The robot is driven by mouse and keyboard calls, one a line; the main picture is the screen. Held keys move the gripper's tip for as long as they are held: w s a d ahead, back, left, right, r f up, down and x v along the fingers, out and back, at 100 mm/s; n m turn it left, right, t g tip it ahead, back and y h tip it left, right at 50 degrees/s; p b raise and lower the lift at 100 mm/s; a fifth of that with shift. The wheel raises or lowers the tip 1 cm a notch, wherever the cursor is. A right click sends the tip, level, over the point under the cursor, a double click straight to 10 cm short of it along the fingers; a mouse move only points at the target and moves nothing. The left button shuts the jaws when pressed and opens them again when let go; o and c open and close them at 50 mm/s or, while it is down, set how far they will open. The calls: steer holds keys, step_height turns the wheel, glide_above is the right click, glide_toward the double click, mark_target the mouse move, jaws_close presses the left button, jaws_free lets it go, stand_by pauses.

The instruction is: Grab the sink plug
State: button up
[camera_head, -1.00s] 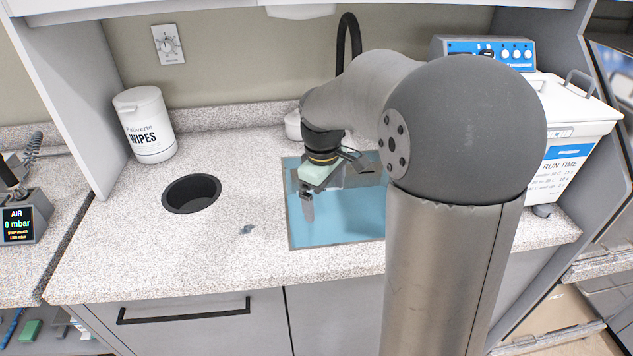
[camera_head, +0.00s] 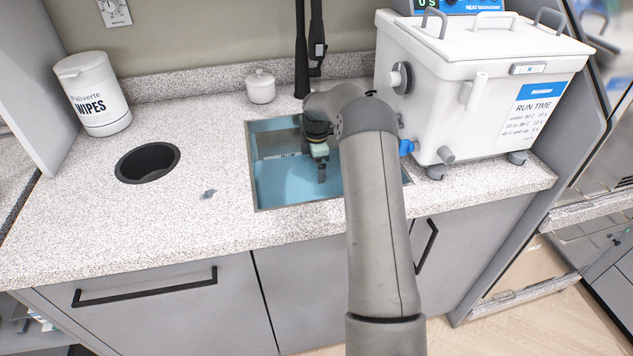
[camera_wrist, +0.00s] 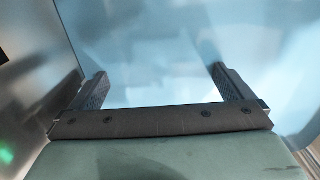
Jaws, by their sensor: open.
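My gripper (camera_head: 321,172) points down into the blue-filled sink (camera_head: 284,190), with the arm reaching in from the front. In the wrist view, my gripper (camera_wrist: 160,84) is open, its two dark fingers wide apart with nothing between them. Behind them is only a blurred pale blue surface (camera_wrist: 150,40). I cannot make out a sink plug for sure in either view; my arm hides the right part of the sink. A small grey piece (camera_head: 208,194) lies on the counter left of the sink; I cannot tell what it is.
A white bath unit (camera_head: 455,95) with a blue tap (camera_head: 407,147) stands close to the right of the sink. A black tap (camera_head: 302,50) and a small lidded pot (camera_head: 260,87) are behind it. A round hole (camera_head: 147,163) and a wipes tub (camera_head: 93,95) are left.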

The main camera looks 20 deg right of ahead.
step_height(320, 180, down, 4)
steer(key=shift+f, duration=0.1)
steer(key=c, duration=1)
steer(key=shift+r, duration=0.2)
